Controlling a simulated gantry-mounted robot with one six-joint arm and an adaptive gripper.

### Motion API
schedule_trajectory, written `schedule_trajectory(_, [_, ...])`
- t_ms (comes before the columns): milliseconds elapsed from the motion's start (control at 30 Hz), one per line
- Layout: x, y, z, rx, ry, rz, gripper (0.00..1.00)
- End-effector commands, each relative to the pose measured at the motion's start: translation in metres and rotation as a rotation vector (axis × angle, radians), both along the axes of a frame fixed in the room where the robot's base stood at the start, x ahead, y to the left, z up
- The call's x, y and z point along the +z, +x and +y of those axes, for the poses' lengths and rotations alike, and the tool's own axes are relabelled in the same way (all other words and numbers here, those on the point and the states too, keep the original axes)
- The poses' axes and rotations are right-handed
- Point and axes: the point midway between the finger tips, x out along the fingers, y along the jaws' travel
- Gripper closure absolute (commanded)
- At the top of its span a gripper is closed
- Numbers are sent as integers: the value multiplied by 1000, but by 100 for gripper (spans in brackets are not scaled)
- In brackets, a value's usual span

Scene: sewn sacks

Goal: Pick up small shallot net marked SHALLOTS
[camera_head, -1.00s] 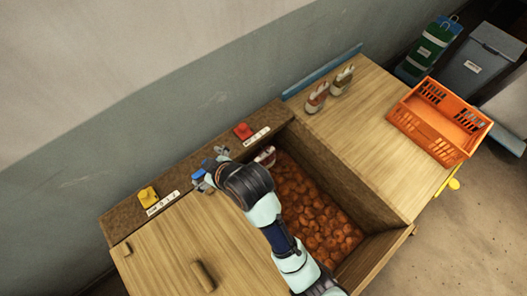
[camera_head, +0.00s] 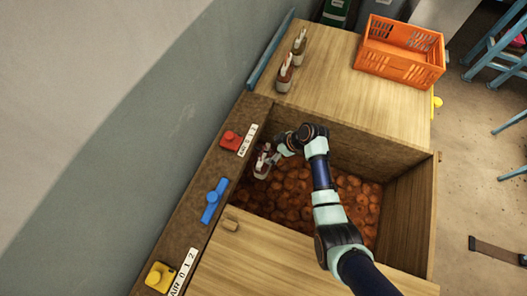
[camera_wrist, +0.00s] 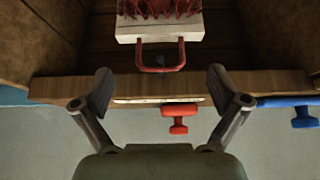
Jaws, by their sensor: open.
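A small net (camera_head: 262,162) with a pale label band and a red carry loop stands in the open bin, against its wall-side end. In the wrist view the same net (camera_wrist: 160,31) shows at the top centre, with dark red mesh above a pale band and its loop pointing toward me. I cannot read its marking. My gripper (camera_head: 277,153) is beside the net in the head view. In the wrist view my gripper (camera_wrist: 161,88) has its fingers spread wide, with the loop just ahead between them and nothing held.
The open bin (camera_head: 405,225) holds many round reddish-brown things. Red (camera_head: 230,140), blue (camera_head: 214,200) and yellow (camera_head: 160,276) valve handles line the wall-side ledge. Two small sacks (camera_head: 285,73) (camera_head: 299,45) and an orange crate (camera_head: 400,66) stand on the far wooden top.

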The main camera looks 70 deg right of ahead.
Motion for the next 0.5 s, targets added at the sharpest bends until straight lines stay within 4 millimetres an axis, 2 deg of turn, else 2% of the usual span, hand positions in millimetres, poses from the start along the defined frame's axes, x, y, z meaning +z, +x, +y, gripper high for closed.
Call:
schedule_trajectory(33, [-10,6,1,3,3,2,3])
schedule_trajectory(200, [-32,24,0,1,2,1,3])
schedule_trajectory(467, [-35,27,-1,1,-1,0,3])
schedule_trajectory(500, [-35,27,-1,1,-1,1,6])
